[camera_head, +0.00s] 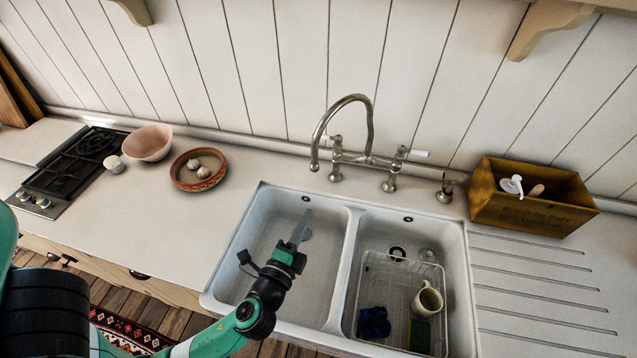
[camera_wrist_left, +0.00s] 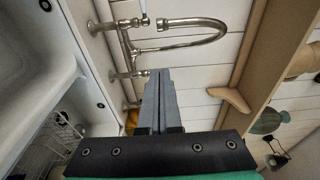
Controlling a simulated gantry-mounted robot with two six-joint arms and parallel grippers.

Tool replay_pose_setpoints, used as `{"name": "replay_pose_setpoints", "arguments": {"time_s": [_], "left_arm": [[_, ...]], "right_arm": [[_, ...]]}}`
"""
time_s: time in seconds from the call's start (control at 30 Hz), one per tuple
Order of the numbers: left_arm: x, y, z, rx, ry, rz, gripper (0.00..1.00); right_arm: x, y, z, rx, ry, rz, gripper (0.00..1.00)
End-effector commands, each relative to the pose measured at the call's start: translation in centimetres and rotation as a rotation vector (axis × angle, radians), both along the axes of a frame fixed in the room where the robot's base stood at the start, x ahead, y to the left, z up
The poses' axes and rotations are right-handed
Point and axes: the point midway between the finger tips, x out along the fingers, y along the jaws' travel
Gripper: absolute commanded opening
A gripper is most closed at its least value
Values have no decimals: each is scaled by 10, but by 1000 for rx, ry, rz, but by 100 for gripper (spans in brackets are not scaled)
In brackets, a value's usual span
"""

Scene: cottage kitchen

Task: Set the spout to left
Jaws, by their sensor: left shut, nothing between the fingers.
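The metal spout (camera_head: 352,98) arches up from the bridge tap (camera_head: 365,160) behind the double sink. Its open end hangs at the left in the head view, near the rear rim of the left basin (camera_head: 270,228). In the left wrist view the spout (camera_wrist_left: 205,22) curves above and right of the fingertips. My left gripper (camera_head: 303,222) is over the left basin, its fingers pressed together and empty, pointing toward the rear wall. It is below and in front of the spout, apart from it in the head view. The fingers also show in the left wrist view (camera_wrist_left: 160,95). My right gripper is out of view.
A wire rack (camera_head: 400,275) with a mug (camera_head: 428,299) sits in the right basin. A wooden box (camera_head: 530,205) stands on the right counter. A patterned bowl (camera_head: 198,170), a pink bowl (camera_head: 148,143) and a hob (camera_head: 75,170) are at the left. Tap handles flank the spout.

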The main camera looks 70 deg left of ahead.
Motion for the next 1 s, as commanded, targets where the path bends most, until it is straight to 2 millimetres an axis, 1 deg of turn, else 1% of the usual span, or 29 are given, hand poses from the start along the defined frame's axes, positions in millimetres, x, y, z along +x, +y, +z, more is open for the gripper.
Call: {"name": "replay_pose_setpoints", "arguments": {"time_s": [0.23,0.47,0.5,0.6,0.7,0.8,1.0], "left_arm": [[33,33,4,1,-4,6,0],[69,67,3,-1,-4,4,0],[68,75,4,-1,-1,6,0],[67,90,3,-1,-1,5,0],[68,99,3,-1,-2,2,0],[68,104,1,-1,-1,1,0],[68,104,0,-1,-2,-1,0]], "right_arm": [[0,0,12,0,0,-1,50],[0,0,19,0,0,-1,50],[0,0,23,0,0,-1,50],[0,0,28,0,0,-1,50],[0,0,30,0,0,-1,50],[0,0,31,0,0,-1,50],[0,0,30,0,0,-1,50]]}}
